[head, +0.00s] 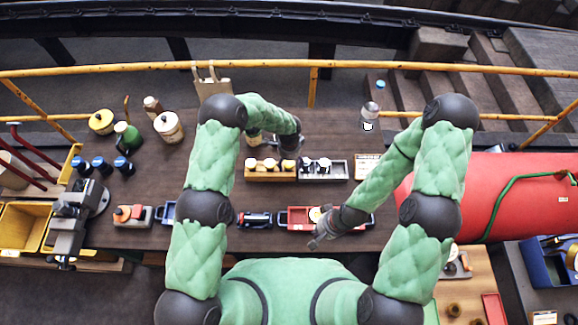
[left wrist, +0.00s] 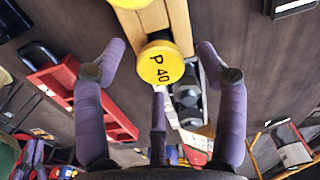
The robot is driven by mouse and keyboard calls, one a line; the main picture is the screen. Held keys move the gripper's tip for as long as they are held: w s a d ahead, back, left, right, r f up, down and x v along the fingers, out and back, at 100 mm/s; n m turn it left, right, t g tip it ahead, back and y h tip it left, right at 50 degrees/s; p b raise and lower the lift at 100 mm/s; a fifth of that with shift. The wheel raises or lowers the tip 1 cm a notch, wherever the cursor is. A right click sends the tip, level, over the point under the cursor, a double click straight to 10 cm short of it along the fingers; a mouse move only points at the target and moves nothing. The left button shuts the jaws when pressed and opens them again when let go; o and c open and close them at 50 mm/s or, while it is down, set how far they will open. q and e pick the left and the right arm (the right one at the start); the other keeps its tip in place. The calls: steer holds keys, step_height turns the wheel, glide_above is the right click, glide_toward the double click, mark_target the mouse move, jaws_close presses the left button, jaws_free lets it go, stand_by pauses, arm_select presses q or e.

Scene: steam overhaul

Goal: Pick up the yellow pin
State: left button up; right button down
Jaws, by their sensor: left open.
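The yellow pin (left wrist: 160,62), a round yellow cap marked "P 40", stands at the end of a wooden rack (left wrist: 153,20) in the left wrist view. My left gripper (left wrist: 160,76) is open, with its purple fingers spread around the cap and visibly apart from it. In the head view my left gripper (head: 290,150) hangs over the right end of the wooden rack (head: 265,178). My right gripper (head: 322,232) is low over the front of the bench, by a red tray (head: 298,224); its finger opening is unclear.
A grey rack (head: 322,178) with dark parts stands right beside the wooden rack. A clear bottle (head: 370,115) stands at the back right. Cans and jars stand on the left of the bench (head: 225,150). A large red cylinder (head: 500,195) lies at the right.

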arm_select(q)
steer(key=shift+f, duration=1.35)
arm_select(e)
steer(key=shift+r, duration=0.45)
arm_select(q)
steer(key=shift+w, duration=0.1)
jaws_close()
steer(key=shift+r+p, duration=0.1)
steer(key=shift+p, duration=0.2)
